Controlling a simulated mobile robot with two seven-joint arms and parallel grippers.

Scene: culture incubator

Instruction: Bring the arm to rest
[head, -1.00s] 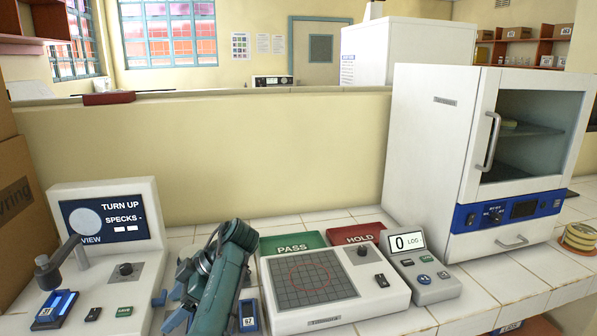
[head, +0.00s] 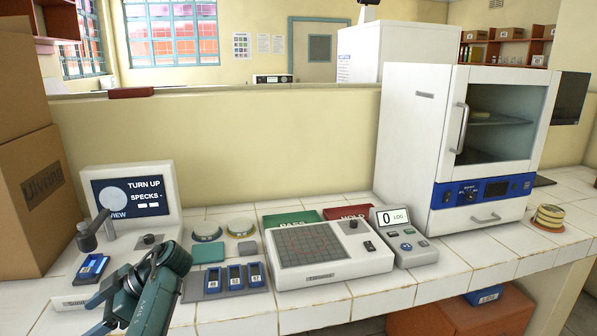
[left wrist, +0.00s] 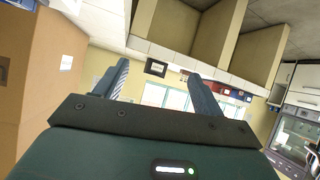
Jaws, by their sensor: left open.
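My left arm (head: 158,285) comes in low at the left of the head view, in front of the viewer device with the "TURN UP SPECKS" screen (head: 133,197). My left gripper (left wrist: 160,88) is open in the left wrist view, its two dark fingers wide apart with nothing between them. The wrist camera looks up past the fingers at wall shelves, a window and the ceiling. In the head view the gripper is partly hidden by the arm and the lower picture edge. My right gripper is in neither view.
A tray of several blue-labelled pieces (head: 212,284) lies close right of the arm. Beyond are two round dishes (head: 207,231), a gridded device (head: 330,260), green PASS and red HOLD trays, a LOG box (head: 405,247) and the incubator (head: 410,140). A cardboard box (head: 35,200) stands left.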

